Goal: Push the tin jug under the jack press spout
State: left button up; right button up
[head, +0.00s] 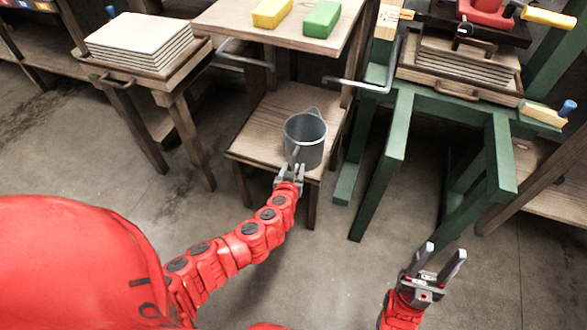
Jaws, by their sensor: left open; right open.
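The grey tin jug (305,138) stands upright on a low wooden shelf (258,138) in the middle of the head view. My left gripper (290,172) is open at the jug's near side, with its fingers close to the jug's lower part and handle. I cannot tell whether they touch it. The jack press (485,15), with red parts, is at the top right on a green frame (400,130). A bent grey metal bar (365,84) juts left from beside it, possibly the spout. My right gripper (440,268) is open and empty over the floor at the lower right.
A wooden table (225,18) above the shelf's back holds a yellow block (272,12) and a green block (322,18). A stand with stacked boards (147,42) is at the left. Green legs stand right of the shelf. The floor in front is clear.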

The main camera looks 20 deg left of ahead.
pick_arm(q)
grip_shut()
dwell(1.4)
